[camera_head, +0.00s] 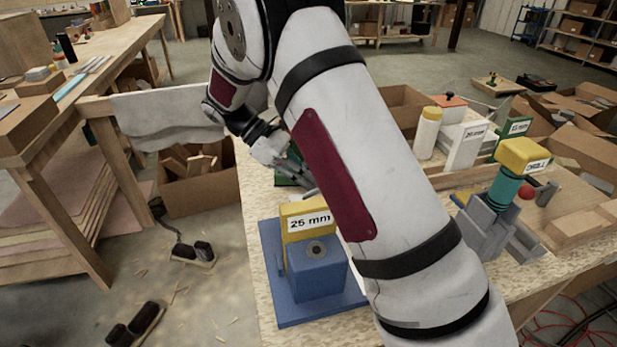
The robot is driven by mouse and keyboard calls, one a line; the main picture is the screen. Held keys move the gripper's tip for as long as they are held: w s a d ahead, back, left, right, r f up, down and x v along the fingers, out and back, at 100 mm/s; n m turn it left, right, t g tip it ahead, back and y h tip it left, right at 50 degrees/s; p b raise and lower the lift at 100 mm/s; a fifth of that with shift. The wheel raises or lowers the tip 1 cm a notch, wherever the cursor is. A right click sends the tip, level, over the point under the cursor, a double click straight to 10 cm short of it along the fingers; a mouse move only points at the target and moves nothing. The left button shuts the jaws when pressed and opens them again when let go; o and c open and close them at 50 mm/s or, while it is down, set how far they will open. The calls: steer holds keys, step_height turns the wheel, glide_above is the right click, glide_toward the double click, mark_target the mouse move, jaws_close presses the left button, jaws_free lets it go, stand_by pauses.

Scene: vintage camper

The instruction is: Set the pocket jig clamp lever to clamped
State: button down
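A blue block fixture (318,276) on a blue base plate stands at the near left of the workbench, with a round socket in its top face. A yellow block (297,238) labelled "25 mm" stands on its far side. I cannot tell whether this fixture is the pocket jig, and I make out no clamp lever on it. My gripper (300,178) is beyond the yellow block, low over the bench beside a small green thing (287,181). My arm hides part of the gripper and the bench middle. Whether the fingers are open or hold anything is not clear.
Right of my arm stand a grey fixture (485,228) with a teal cylinder and yellow top, a white labelled box (465,146) and a yellow-capped bottle (427,138). Cardboard boxes lie beyond. A wooden table (100,70) and an open box of offcuts (205,200) are at left.

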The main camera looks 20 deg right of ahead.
steer(key=shift+d, duration=0.1)
steer(key=v, duration=1.2)
steer(key=shift+r, duration=0.1)
steer(key=s+d+r+m+t+y, duration=0.2)
steer(key=s+r, duration=0.4)
steer(key=s, duration=0.1)
steer(key=s+d+r+m+t+y, duration=0.25)
steer(key=s+r, duration=0.25)
steer(key=s, duration=0.3)
steer(key=s+f+m+t+y+p, duration=0.1)
steer(key=s+m+t, duration=0.1)
steer(key=s, duration=0.7)
steer(key=s+f+m+t+y, duration=0.2)
steer(key=s+m+t, duration=0.1)
steer(key=s, duration=0.6)
steer(key=shift+s+a+f+m+t+p, duration=0.15)
steer(key=shift+a+f+m+t+p, duration=0.2)
steer(key=shift+t, duration=0.2)
